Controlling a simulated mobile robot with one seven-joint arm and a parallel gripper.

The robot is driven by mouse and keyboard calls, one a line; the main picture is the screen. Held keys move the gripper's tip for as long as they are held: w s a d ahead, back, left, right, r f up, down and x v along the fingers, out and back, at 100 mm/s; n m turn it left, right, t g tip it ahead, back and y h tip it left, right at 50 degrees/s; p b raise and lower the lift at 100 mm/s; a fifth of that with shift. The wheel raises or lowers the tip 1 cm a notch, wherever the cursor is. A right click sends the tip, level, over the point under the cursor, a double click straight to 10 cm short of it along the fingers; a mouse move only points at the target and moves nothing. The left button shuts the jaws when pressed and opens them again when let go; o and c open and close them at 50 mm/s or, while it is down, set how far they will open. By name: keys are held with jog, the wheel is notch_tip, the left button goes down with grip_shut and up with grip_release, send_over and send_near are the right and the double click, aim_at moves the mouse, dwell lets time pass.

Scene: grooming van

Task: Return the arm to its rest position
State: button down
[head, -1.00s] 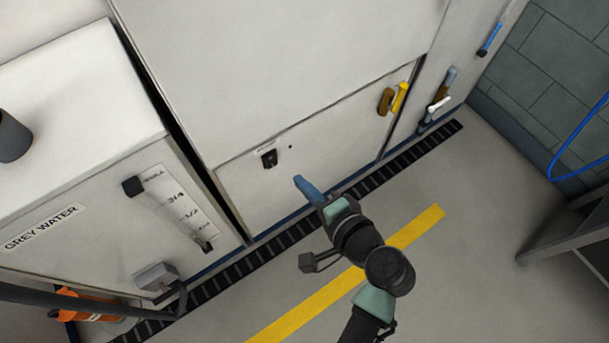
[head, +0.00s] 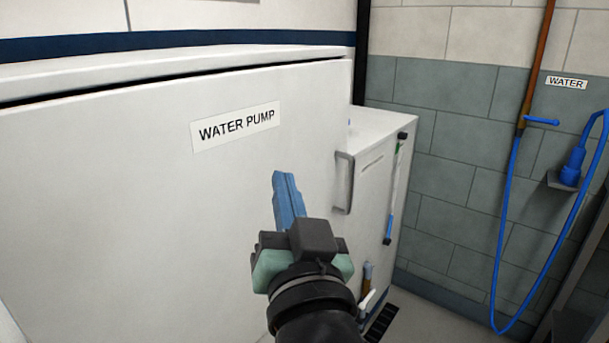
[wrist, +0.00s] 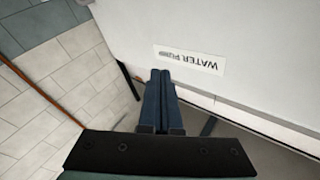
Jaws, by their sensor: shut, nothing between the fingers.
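My gripper (head: 285,190) is raised in front of the white water pump cabinet door in the head view, with its blue fingers together and nothing between them. In the wrist view the fingers (wrist: 160,75) also lie side by side, pointing up the picture. The lower part of my arm is outside the head view.
The cabinet (head: 110,160) bears a WATER PUMP label (head: 236,127) and a grey handle (head: 343,182). A lower white unit (head: 375,165) stands to its right. A blue hose (head: 495,260) hangs along the tiled wall at the right. Some floor shows at lower right.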

jog(key=s+d+r+t+h+p, duration=0.1)
jog(key=s+r+t, duration=0.25)
jog(key=r, duration=0.45)
jog(key=s+r+n+t+h+p, duration=0.1)
jog(key=s+r+t+h, duration=0.1)
jog(key=s+r, duration=0.4)
jog(key=s+d+r+t+h, duration=0.1)
jog(key=s+r+t, duration=0.15)
jog(key=r, duration=0.65)
notch_tip(320, 180, up, 18)
jog(key=p, duration=1.9)
jog(key=shift+r+g, duration=0.15)
jog(key=shift+g, duration=0.15)
